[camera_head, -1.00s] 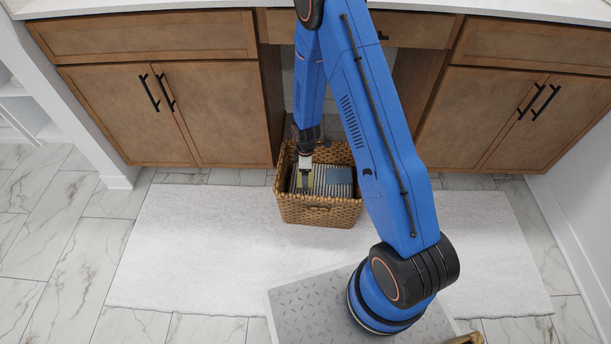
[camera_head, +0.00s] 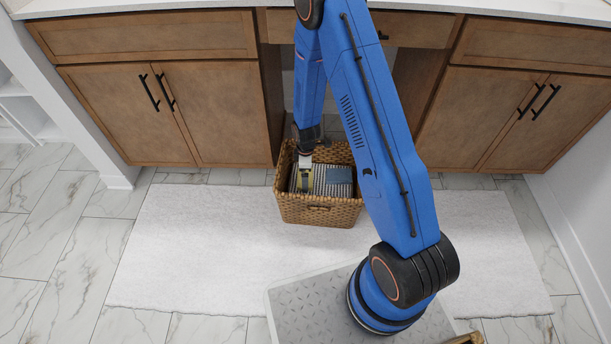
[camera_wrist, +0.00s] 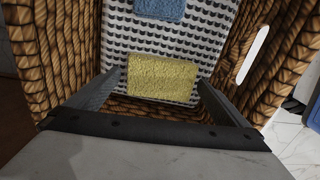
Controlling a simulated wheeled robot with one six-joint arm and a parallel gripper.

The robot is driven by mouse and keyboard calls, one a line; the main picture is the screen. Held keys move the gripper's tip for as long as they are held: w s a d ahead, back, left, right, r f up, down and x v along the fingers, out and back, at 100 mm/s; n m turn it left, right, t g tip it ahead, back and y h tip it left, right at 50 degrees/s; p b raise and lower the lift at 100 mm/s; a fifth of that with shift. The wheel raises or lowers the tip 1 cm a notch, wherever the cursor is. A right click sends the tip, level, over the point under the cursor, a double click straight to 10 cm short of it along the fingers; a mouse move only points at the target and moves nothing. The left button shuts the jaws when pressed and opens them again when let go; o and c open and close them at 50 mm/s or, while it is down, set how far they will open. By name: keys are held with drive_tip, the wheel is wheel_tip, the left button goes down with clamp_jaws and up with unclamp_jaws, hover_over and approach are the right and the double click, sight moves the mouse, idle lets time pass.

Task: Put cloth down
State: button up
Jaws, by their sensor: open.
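A yellow folded cloth (camera_wrist: 162,77) lies inside the wicker basket, on a black-and-white patterned cloth (camera_wrist: 185,40). A blue cloth (camera_wrist: 160,9) lies farther off on the patterned one and shows in the head view (camera_head: 340,175). My arm hides part of the basket's right side.
The wicker basket (camera_head: 318,214) stands on a white rug (camera_head: 210,235) before wooden cabinets (camera_head: 165,110). Its woven walls rise close around my gripper. The rug left of the basket is clear, with marble tile floor (camera_head: 50,230) beyond it.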

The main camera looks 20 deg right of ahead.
wheel_tip(320, 180, up, 11)
idle(0.5)
drive_tip(key=s+d+r+m+t, duration=0.1)
drive_tip(key=s+r+m, duration=0.15)
drive_tip(key=r, duration=0.65)
drive_tip(key=s+d+r+m, duration=0.15)
drive_tip(key=s+r, duration=0.25)
drive_tip(key=r, duration=0.5)
drive_tip(key=s+d+r+m+t, duration=0.1)
drive_tip(key=s+r+m, duration=0.15)
drive_tip(key=r, duration=0.75)
drive_tip(key=s+d+r+m+t, duration=0.1)
drive_tip(key=s+r, duration=0.3)
drive_tip(key=s, duration=0.4)
drive_tip(key=s+d+r+m+t, duration=0.1)
drive_tip(key=s+r+m, duration=0.3)
drive_tip(key=s, duration=0.4)
drive_tip(key=s+d+r+m, duration=0.1)
drive_tip(key=s+r+m, duration=0.2)
drive_tip(key=s+r, duration=0.2)
drive_tip(key=s, duration=0.3)
drive_tip(key=shift+s+d+r+t, duration=0.2)
drive_tip(key=shift+r+t, duration=0.15)
drive_tip(key=shift+t, duration=0.05)
